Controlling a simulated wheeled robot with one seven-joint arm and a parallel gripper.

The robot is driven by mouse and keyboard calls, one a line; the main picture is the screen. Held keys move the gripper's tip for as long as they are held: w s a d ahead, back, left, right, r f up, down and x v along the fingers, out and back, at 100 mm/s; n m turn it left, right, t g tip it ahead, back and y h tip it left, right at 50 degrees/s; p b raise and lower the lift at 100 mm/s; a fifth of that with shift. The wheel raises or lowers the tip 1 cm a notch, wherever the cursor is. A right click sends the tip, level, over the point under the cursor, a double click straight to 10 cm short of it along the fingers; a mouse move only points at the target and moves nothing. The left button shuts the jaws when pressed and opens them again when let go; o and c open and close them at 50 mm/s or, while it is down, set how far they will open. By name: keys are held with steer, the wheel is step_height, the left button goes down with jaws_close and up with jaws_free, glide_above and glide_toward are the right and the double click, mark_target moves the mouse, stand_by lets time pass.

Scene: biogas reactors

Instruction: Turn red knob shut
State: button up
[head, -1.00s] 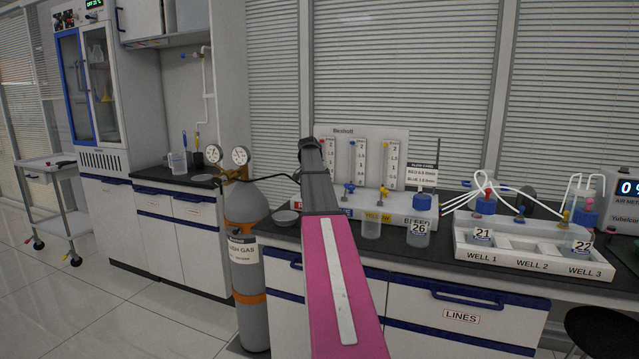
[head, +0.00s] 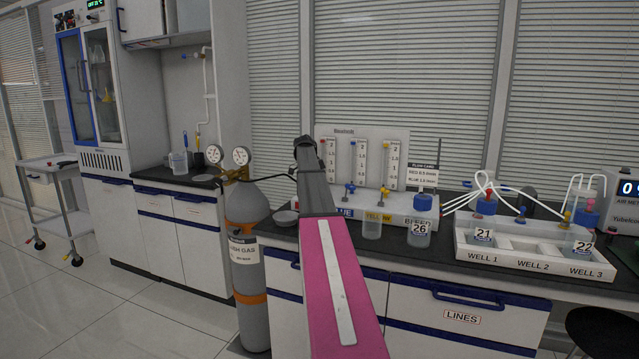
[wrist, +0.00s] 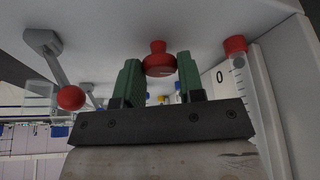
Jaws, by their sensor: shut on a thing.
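The red knob (wrist: 159,66) shows in the wrist view, under a pale surface and between the two green fingers of my gripper (wrist: 157,76). My gripper is shut on the knob, with one finger on each side. In the head view my pink and dark arm hides the knob and my gripper. The white flow panel (head: 402,134) with its upright scales stands on the bench behind my arm. A blue valve (head: 349,188) and a yellow valve (head: 382,194) show beside my arm.
A red ball on a grey lever (wrist: 71,97) hangs left of my gripper in the wrist view. A red-capped scale tube (wrist: 237,47) is close on the right. A grey gas cylinder (head: 247,265) stands left of my arm. A yellow-labelled cup (head: 371,228) and the well tray (head: 475,255) are right.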

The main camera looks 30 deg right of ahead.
steer(key=shift+m, duration=0.4)
steer(key=o, duration=0.9)
steer(key=v, duration=1)
steer(key=shift+w+r, duration=0.2)
steer(key=shift+r, duration=0.2)
